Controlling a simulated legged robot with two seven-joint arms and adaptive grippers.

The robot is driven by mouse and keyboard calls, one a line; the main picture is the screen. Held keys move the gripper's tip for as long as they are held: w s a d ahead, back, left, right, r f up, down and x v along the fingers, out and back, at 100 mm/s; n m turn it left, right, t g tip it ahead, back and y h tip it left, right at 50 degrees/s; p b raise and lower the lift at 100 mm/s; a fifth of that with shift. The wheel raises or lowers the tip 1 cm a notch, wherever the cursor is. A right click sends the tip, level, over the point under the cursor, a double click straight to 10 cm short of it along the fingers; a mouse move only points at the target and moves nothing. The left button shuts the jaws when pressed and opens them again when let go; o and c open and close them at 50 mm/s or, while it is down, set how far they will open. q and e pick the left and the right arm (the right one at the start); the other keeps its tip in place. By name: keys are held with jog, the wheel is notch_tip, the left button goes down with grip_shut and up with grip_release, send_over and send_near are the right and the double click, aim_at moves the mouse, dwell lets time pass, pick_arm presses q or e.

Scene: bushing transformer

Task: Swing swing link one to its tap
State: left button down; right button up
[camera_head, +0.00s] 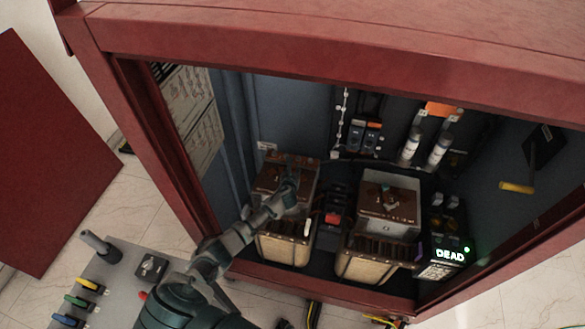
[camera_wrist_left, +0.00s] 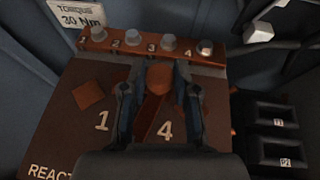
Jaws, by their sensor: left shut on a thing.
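The brown-topped reactor (camera_head: 268,180) stands at the left inside the red cabinet. In the left wrist view its top (camera_wrist_left: 72,120) carries a copper tap bar (camera_wrist_left: 128,49) with bolts numbered 1 to 4. The swing link (camera_wrist_left: 147,118) is a copper strip with a round knob (camera_wrist_left: 160,77), just below taps 3 and 4. My left gripper (camera_wrist_left: 158,72), also in the head view (camera_head: 291,180), reaches over this reactor and is shut on the knob, one finger on each side. The fingers and palm hide part of the link. My right gripper is not in view.
A second reactor (camera_head: 390,205) stands to the right, with a red-topped block (camera_head: 333,217) between the two. A display (camera_head: 450,254) reads DEAD. White cylinders (camera_head: 438,148) hang at the back. The cabinet's red frame (camera_head: 330,40) bounds the opening. A torque sign (camera_wrist_left: 76,13) reads 30 Nm.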

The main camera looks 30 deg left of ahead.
pick_arm(q)
jog(key=c, duration=0.9)
grip_release()
jog(key=shift+o, duration=0.2)
jog(key=shift+s, duration=0.1)
jog(key=v, duration=1.1)
jog(key=shift+s+d+r, duration=0.1)
jog(key=shift+s+r, duration=0.05)
jog(key=shift+s, duration=0.2)
